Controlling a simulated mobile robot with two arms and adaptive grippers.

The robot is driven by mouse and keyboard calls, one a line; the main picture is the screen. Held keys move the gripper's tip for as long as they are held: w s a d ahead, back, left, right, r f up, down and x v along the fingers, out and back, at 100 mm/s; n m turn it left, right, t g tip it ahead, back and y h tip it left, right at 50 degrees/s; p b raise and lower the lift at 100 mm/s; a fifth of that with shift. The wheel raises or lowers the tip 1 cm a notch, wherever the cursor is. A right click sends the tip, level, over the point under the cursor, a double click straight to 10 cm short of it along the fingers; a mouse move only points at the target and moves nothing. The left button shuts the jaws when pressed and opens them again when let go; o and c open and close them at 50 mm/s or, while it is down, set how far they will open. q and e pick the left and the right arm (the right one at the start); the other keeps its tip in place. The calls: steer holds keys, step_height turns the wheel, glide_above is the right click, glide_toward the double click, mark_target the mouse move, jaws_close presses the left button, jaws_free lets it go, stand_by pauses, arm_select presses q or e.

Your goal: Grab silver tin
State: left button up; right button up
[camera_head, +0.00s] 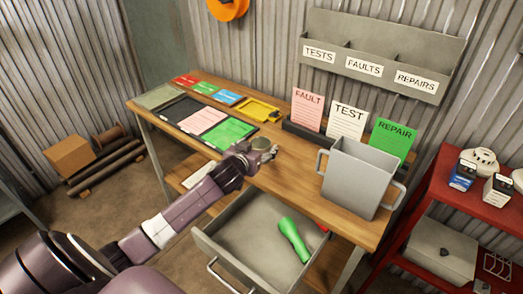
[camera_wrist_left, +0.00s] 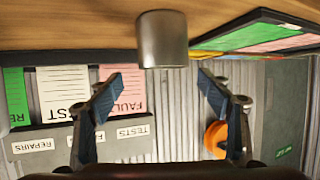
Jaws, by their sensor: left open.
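The silver tin (camera_wrist_left: 162,40) is a small plain metal cylinder standing on the wooden tabletop (camera_head: 290,175). The left wrist view is upside down and shows the tin straight ahead, roughly centred between the fingers. In the head view the tin's round top (camera_head: 262,143) shows at the end of my left gripper (camera_head: 262,153), which partly hides it. My left gripper also shows in the wrist view (camera_wrist_left: 160,84), with its two fingers wide apart and nothing between the tips. I cannot tell the exact gap to the tin. My right gripper is not in view.
A grey two-handled bin (camera_head: 358,180) stands on the table's right, before FAULT, TEST and REPAIR cards. Coloured cards and a yellow tray (camera_head: 258,109) lie to the left. Below, an open drawer (camera_head: 245,232) holds a green flashlight (camera_head: 294,239). A red shelf (camera_head: 445,190) stands right.

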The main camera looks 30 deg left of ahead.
mark_target(264, 141)
arm_select(q)
steer(key=shift+w+a, duration=0.1)
steer(key=shift+w, duration=0.05)
steer(key=shift+w+a+f, duration=0.15)
steer(key=shift+w, duration=0.1)
steer(key=shift+f+p+x, duration=0.15)
steer(key=shift+p+x, duration=0.15)
steer(key=shift+x, duration=0.85)
steer(key=shift+f+p+x, duration=0.15)
steer(key=shift+p+x, duration=0.1)
steer(key=shift+x, duration=0.9)
steer(key=shift+s+a, duration=0.15)
steer(key=c, duration=1.3)
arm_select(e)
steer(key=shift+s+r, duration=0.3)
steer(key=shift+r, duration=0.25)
